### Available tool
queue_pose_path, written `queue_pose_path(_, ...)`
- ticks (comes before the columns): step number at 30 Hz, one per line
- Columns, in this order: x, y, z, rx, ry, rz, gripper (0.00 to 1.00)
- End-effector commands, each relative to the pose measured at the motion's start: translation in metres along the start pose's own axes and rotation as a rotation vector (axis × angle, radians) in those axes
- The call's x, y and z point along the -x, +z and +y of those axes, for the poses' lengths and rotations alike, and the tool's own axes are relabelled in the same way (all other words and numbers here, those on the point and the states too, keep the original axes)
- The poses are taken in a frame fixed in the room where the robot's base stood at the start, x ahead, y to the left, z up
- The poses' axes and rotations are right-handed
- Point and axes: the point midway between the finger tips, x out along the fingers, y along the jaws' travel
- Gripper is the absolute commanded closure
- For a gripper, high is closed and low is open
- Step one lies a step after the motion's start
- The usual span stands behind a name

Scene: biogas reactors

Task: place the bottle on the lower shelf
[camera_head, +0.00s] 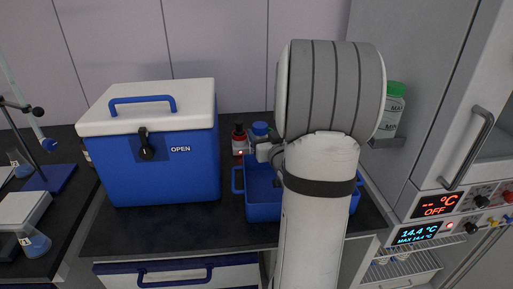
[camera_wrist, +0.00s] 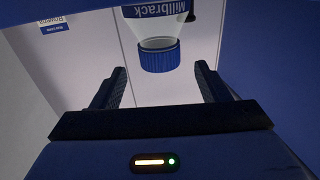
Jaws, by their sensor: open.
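A bottle with a blue cap (camera_wrist: 160,58) and a blue "Millbrack" label shows in the wrist view, its cap toward my gripper.
A blue cooler box (camera_head: 160,170) with a white lid stands left of the blue tray (camera_head: 262,211). A red-capped bottle (camera_head: 239,141) is behind the tray. A green-capped bottle (camera_head: 393,108) stands right of my arm. A cabinet handle (camera_head: 468,150) juts out at right.

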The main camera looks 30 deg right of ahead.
Motion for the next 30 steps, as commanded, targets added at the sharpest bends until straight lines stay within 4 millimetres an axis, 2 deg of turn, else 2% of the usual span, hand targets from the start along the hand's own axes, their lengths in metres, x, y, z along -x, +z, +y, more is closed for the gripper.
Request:
queue_pose_path(12, -0.056, 0.002, 0.000, 0.001, 0.000, -0.001, 0.31)
queue_pose_path(15, -0.065, 0.003, 0.000, 0.001, 0.001, -0.003, 0.31)
queue_pose_path(23, -0.067, 0.003, 0.001, 0.001, 0.003, -0.002, 0.31)
queue_pose_path(30, -0.067, 0.003, 0.001, 0.001, 0.003, -0.002, 0.50)
